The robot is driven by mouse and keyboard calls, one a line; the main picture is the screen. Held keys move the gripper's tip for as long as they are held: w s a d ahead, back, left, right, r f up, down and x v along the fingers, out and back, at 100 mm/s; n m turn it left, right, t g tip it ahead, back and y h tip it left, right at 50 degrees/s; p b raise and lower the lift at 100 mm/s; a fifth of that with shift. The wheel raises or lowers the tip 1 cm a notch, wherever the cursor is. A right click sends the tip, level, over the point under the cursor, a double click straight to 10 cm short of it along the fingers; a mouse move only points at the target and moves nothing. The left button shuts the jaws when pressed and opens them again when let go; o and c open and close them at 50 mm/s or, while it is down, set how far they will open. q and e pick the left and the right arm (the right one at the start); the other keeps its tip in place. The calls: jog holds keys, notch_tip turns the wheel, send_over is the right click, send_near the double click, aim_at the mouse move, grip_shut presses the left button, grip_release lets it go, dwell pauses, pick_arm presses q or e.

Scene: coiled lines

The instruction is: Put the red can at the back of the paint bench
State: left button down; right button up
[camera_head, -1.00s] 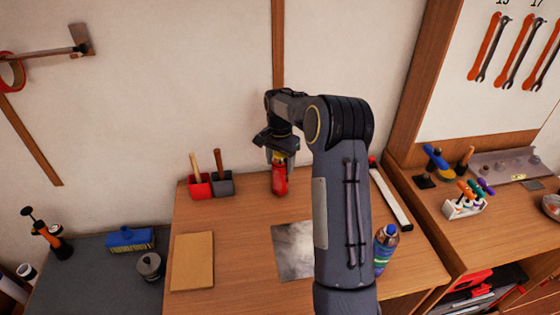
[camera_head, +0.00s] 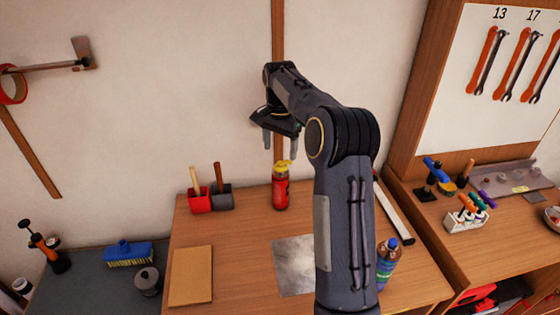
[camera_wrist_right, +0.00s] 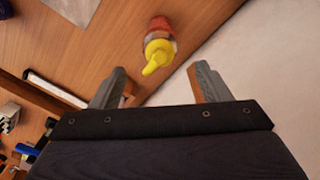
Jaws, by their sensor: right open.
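The red can (camera_head: 281,190) with a yellow nozzle top stands upright at the back of the wooden paint bench (camera_head: 240,262), close to the wall. My right gripper (camera_head: 280,143) is open and empty, above the can and apart from it. In the right wrist view the can (camera_wrist_right: 160,42) shows from above, just beyond the two spread fingertips (camera_wrist_right: 158,75). My left gripper is not in view.
A red holder (camera_head: 200,199) and a grey holder (camera_head: 222,198) with brushes stand left of the can. A brown board (camera_head: 191,275), a metal sheet (camera_head: 293,265) and a bottle (camera_head: 387,262) are nearer the front. A white strip (camera_head: 396,215) lies at the right.

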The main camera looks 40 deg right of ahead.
jog(key=shift+r, duration=0.85)
jog(key=shift+s+a+r, duration=0.1)
jog(key=shift+s+r, duration=0.05)
jog(key=s+a+r+n+t+y, duration=0.4)
jog(key=s+a+n, duration=0.3)
jog(key=s+a, duration=0.75)
jog(key=s+a+f+n, duration=0.3)
jog(key=s+a, duration=0.2)
jog(key=s, duration=0.2)
jog(key=s+a+f+n+t, duration=0.1)
jog(key=s+a+f+n, duration=0.2)
jog(key=s, duration=0.5)
jog(key=shift+a+f+t, duration=0.3)
jog(key=shift+a+f, duration=0.4)
jog(key=shift+a, duration=0.4)
